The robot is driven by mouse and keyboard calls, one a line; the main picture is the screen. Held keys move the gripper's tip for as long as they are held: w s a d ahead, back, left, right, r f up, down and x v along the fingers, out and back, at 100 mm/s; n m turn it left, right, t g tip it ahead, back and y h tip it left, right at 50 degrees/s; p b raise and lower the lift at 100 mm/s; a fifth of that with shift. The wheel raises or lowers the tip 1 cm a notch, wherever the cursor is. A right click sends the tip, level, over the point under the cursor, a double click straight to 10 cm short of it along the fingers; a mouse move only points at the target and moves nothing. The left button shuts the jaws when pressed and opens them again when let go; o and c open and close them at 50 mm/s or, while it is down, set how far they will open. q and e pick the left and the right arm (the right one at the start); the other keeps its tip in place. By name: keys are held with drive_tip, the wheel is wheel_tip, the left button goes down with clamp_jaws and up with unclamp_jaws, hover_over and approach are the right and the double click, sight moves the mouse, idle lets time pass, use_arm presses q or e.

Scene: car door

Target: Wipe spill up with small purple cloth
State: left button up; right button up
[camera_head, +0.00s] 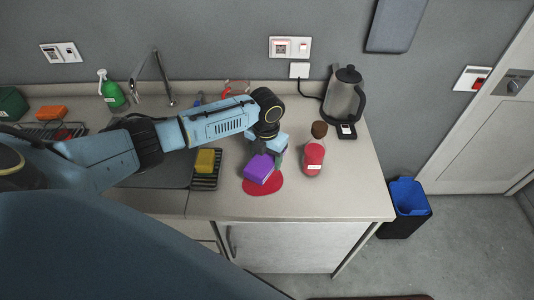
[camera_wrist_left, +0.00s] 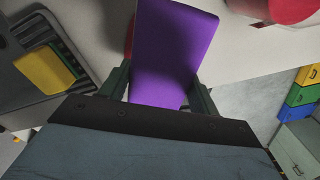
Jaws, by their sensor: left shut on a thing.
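The small purple cloth (camera_head: 260,168) is a folded block held in my left gripper (camera_head: 268,158). The left wrist view shows the purple cloth (camera_wrist_left: 170,55) between the two dark fingers (camera_wrist_left: 160,95). The red spill (camera_head: 263,187) lies on the counter, under and in front of the cloth in the head view. I cannot tell whether the cloth touches it. In the left wrist view only a sliver of red shows left of the cloth. My right gripper is not in view.
A red bottle with a brown cap (camera_head: 313,155) stands right of the spill. A yellow sponge (camera_head: 205,161) sits on a dark rack (camera_head: 206,183) to the left. A kettle (camera_head: 344,98) stands at the back right. The counter (camera_head: 330,205) is clear near its front right.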

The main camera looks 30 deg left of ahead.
use_arm(q)
wheel_tip(320, 180, down, 6)
drive_tip(key=b, duration=0.5)
drive_tip(key=shift+f, duration=0.2)
drive_tip(key=shift+w+f+b, duration=0.1)
drive_tip(key=shift+f+b, duration=0.35)
drive_tip(key=shift+b, duration=0.05)
drive_tip(key=shift+f+b, duration=0.35)
drive_tip(key=shift+f, duration=0.25)
idle(1.2)
drive_tip(key=shift+s+a+p, duration=0.5)
drive_tip(key=shift+s+a, duration=0.05)
drive_tip(key=shift+a, duration=0.35)
idle(0.6)
drive_tip(key=shift+w+d, duration=0.5)
drive_tip(key=shift+d, duration=0.4)
idle(0.4)
drive_tip(key=shift+s+a, duration=0.5)
drive_tip(key=shift+a, duration=0.4)
idle(0.4)
drive_tip(key=shift+w+d, duration=0.25)
drive_tip(key=shift+d, duration=0.2)
